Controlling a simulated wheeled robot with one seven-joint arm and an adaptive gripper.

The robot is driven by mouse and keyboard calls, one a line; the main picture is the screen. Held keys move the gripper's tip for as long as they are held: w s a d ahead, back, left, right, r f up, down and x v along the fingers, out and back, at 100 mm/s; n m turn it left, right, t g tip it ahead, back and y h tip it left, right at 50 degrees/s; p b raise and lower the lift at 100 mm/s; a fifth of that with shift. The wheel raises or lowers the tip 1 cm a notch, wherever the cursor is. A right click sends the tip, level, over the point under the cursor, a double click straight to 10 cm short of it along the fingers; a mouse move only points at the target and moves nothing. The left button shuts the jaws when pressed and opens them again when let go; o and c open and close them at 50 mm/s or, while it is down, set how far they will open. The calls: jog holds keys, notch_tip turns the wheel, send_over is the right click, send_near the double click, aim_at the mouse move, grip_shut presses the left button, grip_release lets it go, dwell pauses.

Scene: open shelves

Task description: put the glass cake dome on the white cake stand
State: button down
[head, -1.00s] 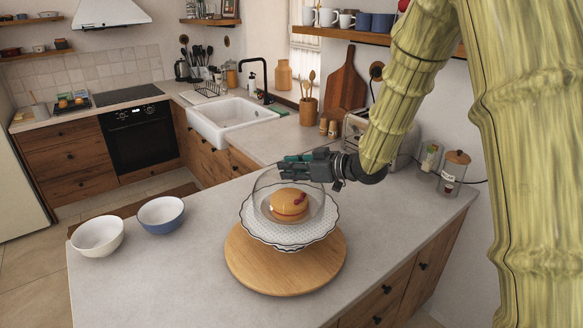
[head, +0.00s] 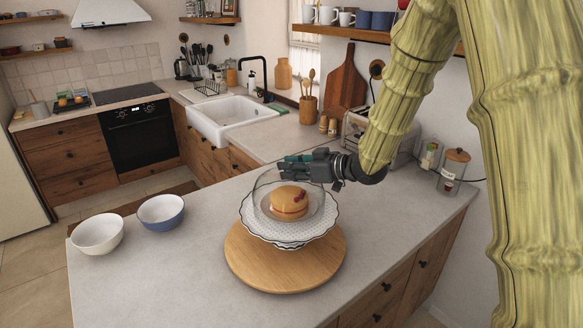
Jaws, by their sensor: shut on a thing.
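The glass cake dome (head: 262,200) is clear and surrounds a small sponge cake with red berries (head: 289,203). It is over the white cake stand (head: 287,237), which has a scalloped, dark-edged rim. The dome's lower edge lies within the stand's rim; I cannot tell for certain whether it touches the plate. My gripper (head: 290,168) comes in from the right at the top of the dome and is shut on it. The fingers hide the dome's knob.
The stand is on a round wooden board (head: 285,275) on the grey counter. A white bowl (head: 97,235) and a blue bowl (head: 161,213) stand to the left. A toaster (head: 355,128) and a lidded glass jar (head: 453,172) are at the right back. The counter's front left is clear.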

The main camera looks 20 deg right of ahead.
jog(key=c, duration=1.2)
grip_release()
jog(key=shift+o, duration=0.2)
jog(key=shift+f, duration=0.1)
